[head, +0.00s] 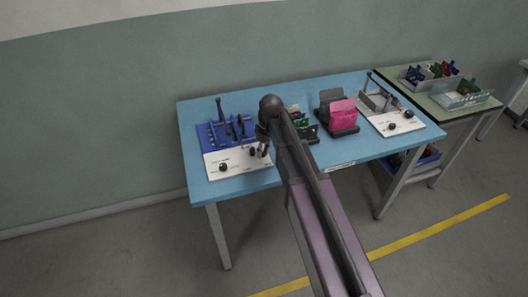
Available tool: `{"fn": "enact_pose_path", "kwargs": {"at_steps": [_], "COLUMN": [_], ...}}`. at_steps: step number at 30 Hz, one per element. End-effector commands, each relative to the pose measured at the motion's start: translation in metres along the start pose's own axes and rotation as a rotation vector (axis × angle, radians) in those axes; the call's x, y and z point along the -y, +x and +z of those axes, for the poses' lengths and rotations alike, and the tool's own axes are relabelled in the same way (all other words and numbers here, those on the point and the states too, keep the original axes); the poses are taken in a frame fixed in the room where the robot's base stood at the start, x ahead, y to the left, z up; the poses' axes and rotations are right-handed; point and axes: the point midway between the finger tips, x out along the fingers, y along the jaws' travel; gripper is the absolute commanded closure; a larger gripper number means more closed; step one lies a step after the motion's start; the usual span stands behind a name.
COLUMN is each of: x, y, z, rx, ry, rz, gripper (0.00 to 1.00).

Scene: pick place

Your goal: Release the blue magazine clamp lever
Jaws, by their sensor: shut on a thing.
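The blue magazine fixture (207,138) stands at the left end of the blue table, with a white front panel (235,163) that bears a dark knob. A dark blue lever (219,108) with a rounded tip stands upright at its back left. Several shorter blue uprights rise to the right of it. My gripper (259,152) is small in view, at the right side of this fixture, low near the white panel. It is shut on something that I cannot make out. My arm hides the area just right of it.
Right of my arm, a dark holder with a pink piece (343,114) and a grey fixture with a white panel (397,122) stand on the blue table (290,176). Green boards (301,122) lie partly behind my arm. A green side table (430,103) holds bins of coloured parts.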

Motion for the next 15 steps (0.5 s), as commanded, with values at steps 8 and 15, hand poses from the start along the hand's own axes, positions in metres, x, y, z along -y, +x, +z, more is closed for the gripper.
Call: {"fn": "enact_pose_path", "kwargs": {"at_steps": [8, 15], "x": [-0.0019, -0.0008], "y": [-0.0003, -0.0001], "z": [0.0003, -0.0001], "rx": [0.002, 0.001], "ry": [0.002, 0.001], "rz": [0.005, 0.003], "gripper": [0.52, 0.36]}}
